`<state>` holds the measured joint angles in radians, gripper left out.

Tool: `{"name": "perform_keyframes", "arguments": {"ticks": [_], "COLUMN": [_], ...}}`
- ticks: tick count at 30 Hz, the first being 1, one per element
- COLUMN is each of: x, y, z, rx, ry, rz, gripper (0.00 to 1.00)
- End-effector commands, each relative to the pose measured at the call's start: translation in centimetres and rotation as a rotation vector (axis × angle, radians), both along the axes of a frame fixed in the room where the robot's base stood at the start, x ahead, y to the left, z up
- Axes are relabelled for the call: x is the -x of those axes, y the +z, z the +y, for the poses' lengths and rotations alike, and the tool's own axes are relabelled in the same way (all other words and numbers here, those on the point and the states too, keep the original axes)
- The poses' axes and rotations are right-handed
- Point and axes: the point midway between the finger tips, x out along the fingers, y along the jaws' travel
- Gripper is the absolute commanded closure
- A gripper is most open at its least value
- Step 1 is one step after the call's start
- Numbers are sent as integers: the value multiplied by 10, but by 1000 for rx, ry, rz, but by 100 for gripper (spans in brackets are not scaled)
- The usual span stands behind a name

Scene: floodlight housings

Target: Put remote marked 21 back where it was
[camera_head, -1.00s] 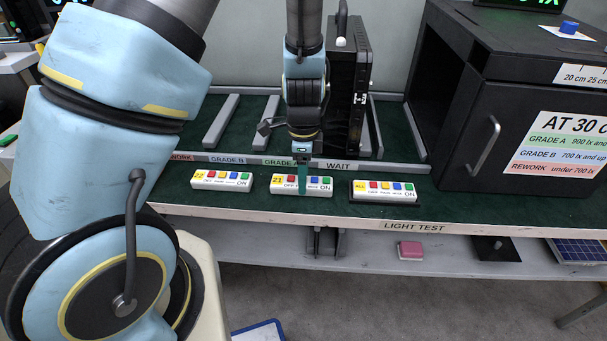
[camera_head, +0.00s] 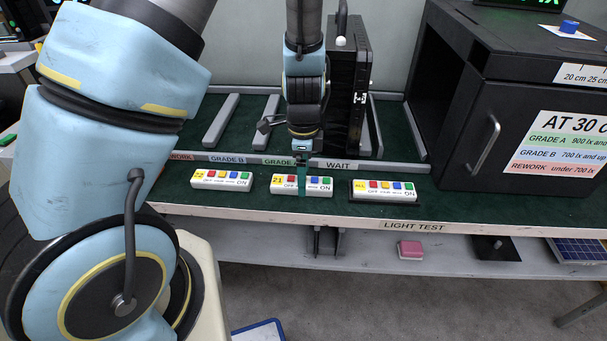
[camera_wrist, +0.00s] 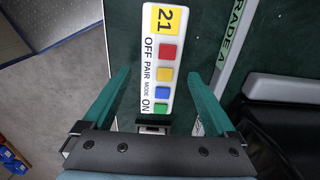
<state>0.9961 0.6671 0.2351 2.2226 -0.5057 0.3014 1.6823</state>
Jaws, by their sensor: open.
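The remote marked 21 (camera_head: 315,188) is white with a yellow number patch and red, yellow, blue and green buttons. It lies flat on the green bench top, between two similar remotes. My gripper (camera_head: 302,183) is over it in the head view, its green fingers partly covering its buttons. In the wrist view the remote (camera_wrist: 160,65) runs lengthwise, its ON end toward my gripper (camera_wrist: 162,88). The fingers are spread wide, one on each side of the remote with gaps between. Nothing is held.
Another remote (camera_head: 222,180) lies to the left, and a remote marked ALL (camera_head: 384,191) to the right on a dark base. Behind stand a black floodlight housing (camera_head: 358,85) and a labelled rail (camera_head: 390,167). A black test box (camera_head: 455,130) stands at right.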

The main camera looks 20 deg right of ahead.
Motion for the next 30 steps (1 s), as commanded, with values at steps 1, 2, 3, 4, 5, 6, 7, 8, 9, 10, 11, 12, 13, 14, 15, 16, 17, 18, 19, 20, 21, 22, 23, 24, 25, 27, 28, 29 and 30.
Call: {"name": "perform_keyframes", "arguments": {"ticks": [1,2,3,4,5,6,7,8,9,10,11,12,13,14,15,16,17,18,19,20,21,22,23,24,25,27,28,29,30], "x": [-1,-1,0,-1,-1,-1,-1,-1,-1,-1,-1,-1,-1,-1,-1,0,-1,0,0,0,0,0,0,0,0,-1,-2,-4,-7], "y": [7,12,18,24,30,39,45,52,60,66,72,79,85,90,96,100,103,107,110,112,114,115,116,116,117,117,117,118,119], "z": [-1,-1,-2,-1,-2,-2,-2,-2,-2,-1,-1,-1,-1,-1,-1,-1,-1,-1,-1,-1,-1,0,0,0,0,2,4,7,14], "rx": [4,4,4,5,6,7,6,7,7,5,6,5,7,5,4,5,4,4,3,3,2,1,1,1,0,1,2,4,8], "ry": [-2,-3,-3,-3,-2,-2,-4,-2,-3,-2,-2,-2,-1,-1,-1,-1,-1,-2,-1,-1,-1,-1,-1,0,0,10,24,49,94], "rz": [-4,-5,-5,-6,-5,-6,-5,-5,-6,-4,-5,-4,-5,-3,-5,-3,-4,-2,-2,-2,-2,-3,-2,-2,-1,-2,-1,-1,-2], "gripper": [8,8,8,8,8,8,8,8,8,8,8,8,8,8,8,8,8,8,8,8,8,8,8,8,8,8,8,8,8]}}
